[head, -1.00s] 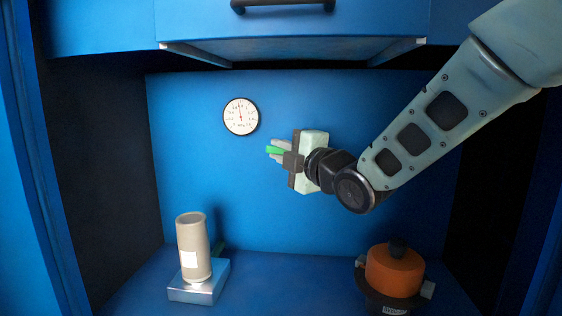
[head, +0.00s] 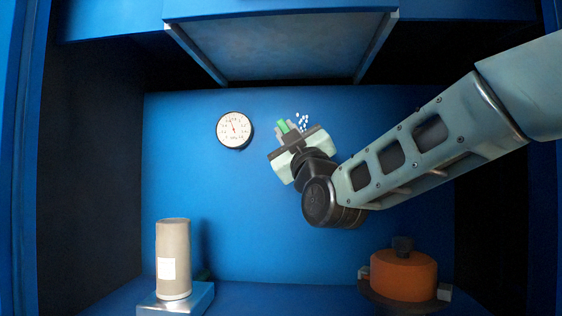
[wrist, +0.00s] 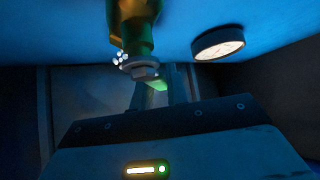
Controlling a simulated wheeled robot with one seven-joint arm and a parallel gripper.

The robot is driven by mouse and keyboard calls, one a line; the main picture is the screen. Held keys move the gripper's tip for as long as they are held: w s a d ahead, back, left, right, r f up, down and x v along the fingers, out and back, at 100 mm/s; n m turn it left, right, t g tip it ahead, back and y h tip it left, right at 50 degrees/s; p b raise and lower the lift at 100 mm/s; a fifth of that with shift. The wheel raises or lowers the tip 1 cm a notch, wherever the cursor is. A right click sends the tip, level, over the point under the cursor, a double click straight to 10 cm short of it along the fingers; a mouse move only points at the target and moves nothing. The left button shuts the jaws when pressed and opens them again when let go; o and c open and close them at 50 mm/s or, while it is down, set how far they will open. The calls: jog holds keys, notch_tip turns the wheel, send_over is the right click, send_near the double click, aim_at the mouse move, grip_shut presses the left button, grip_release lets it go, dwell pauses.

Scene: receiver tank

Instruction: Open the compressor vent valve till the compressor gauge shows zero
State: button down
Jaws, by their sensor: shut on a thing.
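The compressor gauge (head: 234,130) is a round white dial with a black rim on the blue back wall, left of my gripper. Its red needle points up, slightly left; the numbers are too small to read. My gripper (head: 287,129) is shut on the green vent valve handle (head: 283,126), which points up and left. In the wrist view, the green handle (wrist: 158,86) shows between the jaws, below a brass valve body (wrist: 135,28) with a hex nut. White puffs (head: 302,121) show beside the valve. The gauge also shows edge-on in the wrist view (wrist: 218,43).
A beige cylinder (head: 173,250) stands on a metal block (head: 190,299) at lower left. An orange round pot-like unit (head: 404,275) with a black knob stands at lower right. A blue raised panel (head: 290,50) overhangs above. Dark side walls flank the bay.

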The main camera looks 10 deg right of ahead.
jog(key=m+t+h+b, duration=0.1)
jog(key=m+h, duration=0.1)
jog(key=d+m+t+h+b, duration=0.1)
jog(key=m+h, duration=0.1)
jog(key=m, duration=0.1)
jog(key=shift+s+d+m+h, duration=0.1)
jog(key=shift+d+m+h, duration=0.1)
jog(key=shift+m+h, duration=0.1)
jog(key=shift+s+d+r+m+h+b, duration=0.15)
jog(key=shift+d+m+h+b, duration=0.25)
jog(key=shift+m+h, duration=1)
jog(key=shift+d+r+m+h+b, duration=0.1)
jog(key=shift+d+m+h+b, duration=0.3)
jog(key=shift+m+h, duration=0.95)
jog(key=shift+s+d+r+m+h+b, duration=0.15)
jog(key=shift+m+h+b, duration=0.4)
jog(key=shift+m+h, duration=0.85)
jog(key=shift+w+m, duration=0.1)
jog(key=shift+m, duration=0.25)
jog(key=c, duration=1.4)
grip_release()
jog(key=shift+d, duration=0.1)
jog(key=p+v, duration=0.3)
jog(key=v, duration=1.4)
jog(key=shift+f+p, duration=0.25)
jog(key=shift+p, duration=0.05)
